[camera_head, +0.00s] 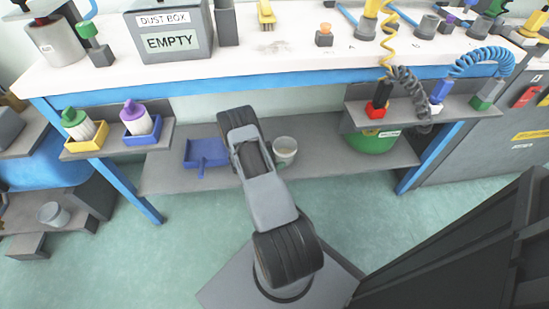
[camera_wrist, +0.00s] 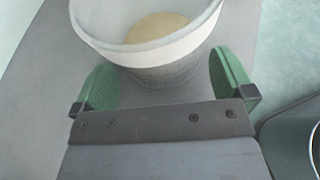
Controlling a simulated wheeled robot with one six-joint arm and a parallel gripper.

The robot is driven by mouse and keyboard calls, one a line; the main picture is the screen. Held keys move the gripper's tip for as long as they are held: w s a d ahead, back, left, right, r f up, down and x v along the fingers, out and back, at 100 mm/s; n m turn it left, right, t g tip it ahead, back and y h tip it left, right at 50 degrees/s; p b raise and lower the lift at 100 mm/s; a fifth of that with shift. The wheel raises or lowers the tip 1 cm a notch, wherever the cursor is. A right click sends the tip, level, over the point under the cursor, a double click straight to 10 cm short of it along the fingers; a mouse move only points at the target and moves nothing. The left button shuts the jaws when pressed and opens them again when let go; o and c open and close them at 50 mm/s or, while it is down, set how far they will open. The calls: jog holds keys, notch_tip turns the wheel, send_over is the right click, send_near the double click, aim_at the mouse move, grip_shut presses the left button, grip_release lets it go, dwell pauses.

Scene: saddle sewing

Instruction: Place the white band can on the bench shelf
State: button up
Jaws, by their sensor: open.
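The white band can (camera_head: 286,147) stands on the grey lower bench shelf (camera_head: 330,168), just right of my arm. In the wrist view the can (camera_wrist: 165,72) shows a broad white band at its rim, a grey lower body and something tan inside. My gripper (camera_wrist: 164,82) is open, with one green finger on each side of the can's lower body. Whether the fingers touch it is not clear.
A blue dustpan (camera_head: 205,153) lies left of the can on the shelf. Small upper shelves hold bottles (camera_head: 137,118) and coiled-cord tools (camera_head: 378,100).

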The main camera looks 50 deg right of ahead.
jog(key=shift+a+r, duration=0.1)
jog(key=shift+r, duration=0.2)
jog(key=p+v, duration=0.3)
jog(key=v, duration=0.8)
jog(key=shift+f, duration=0.1)
jog(key=shift+w+a, duration=0.15)
jog(key=shift+a, duration=0.2)
